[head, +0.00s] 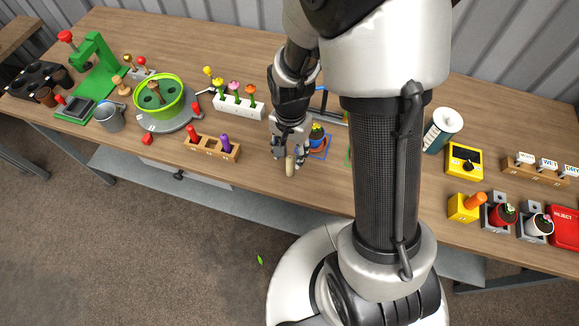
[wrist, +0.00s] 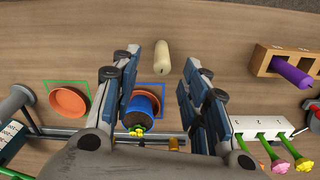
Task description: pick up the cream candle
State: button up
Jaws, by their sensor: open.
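The cream candle (head: 290,167) is a short, pale cylinder on the wooden table, near the front edge. It also shows in the wrist view (wrist: 154,55), at the top centre. I cannot tell for sure whether it stands or lies. My gripper (head: 288,150) is right at it in the head view and points down at the table. In the wrist view its two fingers (wrist: 162,62) are spread wide, with nothing held between them. The candle shows near the fingertips, closer to the left finger, and I see no contact.
A blue pot with a yellow-flowered plant (wrist: 140,108) sits by a terracotta saucer inside a blue outline, close to the left finger. Another terracotta saucer (wrist: 69,103) lies in a green outline. A wooden rack (head: 212,149) stands left of the candle; a white flower rack (head: 238,106) is behind.

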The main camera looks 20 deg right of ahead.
aim_at(290, 158)
notch_tip(290, 158, down, 6)
jog(key=b, duration=0.2)
jog(key=shift+w+b, duration=0.15)
jog(key=shift+b, duration=0.2)
jog(key=shift+r, duration=0.1)
jog(key=shift+c, duration=0.2)
grip_shut()
